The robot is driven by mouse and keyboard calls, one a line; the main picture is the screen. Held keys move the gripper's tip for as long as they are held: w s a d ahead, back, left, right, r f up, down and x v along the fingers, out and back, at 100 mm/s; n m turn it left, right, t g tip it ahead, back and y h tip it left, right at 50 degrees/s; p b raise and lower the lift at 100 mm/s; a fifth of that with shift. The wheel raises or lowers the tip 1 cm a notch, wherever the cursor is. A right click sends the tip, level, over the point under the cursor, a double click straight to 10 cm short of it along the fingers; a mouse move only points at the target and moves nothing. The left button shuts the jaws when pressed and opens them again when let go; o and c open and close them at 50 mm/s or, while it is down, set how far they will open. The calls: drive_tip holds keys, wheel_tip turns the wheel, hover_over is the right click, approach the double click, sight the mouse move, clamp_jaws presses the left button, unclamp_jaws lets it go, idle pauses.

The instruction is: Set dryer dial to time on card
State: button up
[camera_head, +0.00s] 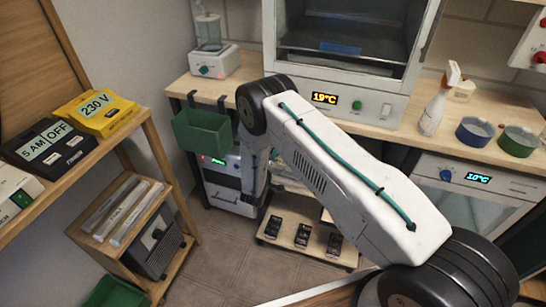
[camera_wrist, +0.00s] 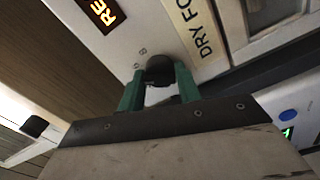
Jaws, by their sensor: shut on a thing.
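In the wrist view, a round black dial (camera_wrist: 160,69) sits on a white front panel (camera_wrist: 118,52), with small numerals beside it. My gripper (camera_wrist: 160,78) has its green fingers on either side of the dial, shut on it. The dial's pointer is hidden, so its setting cannot be read. A cream card (camera_wrist: 196,30) beside the dial reads "DRY FO"; the rest is cut off, so no time shows. An orange-lit display (camera_wrist: 102,14) shows "RE", also cut off. In the head view, my arm hides the gripper and the dial.
A white unit with a green display (camera_head: 217,161) stands under the bench. A low wooden rack (camera_head: 283,242) holds black items on the floor. A green bin (camera_head: 202,131) hangs from the bench edge. A wooden shelf (camera_head: 152,128) stands at left.

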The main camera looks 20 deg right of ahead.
drive_tip(key=shift+m, duration=0.9)
drive_tip(key=o, duration=1)
drive_tip(key=shift+c, duration=0.2)
drive_tip(key=v, duration=0.8)
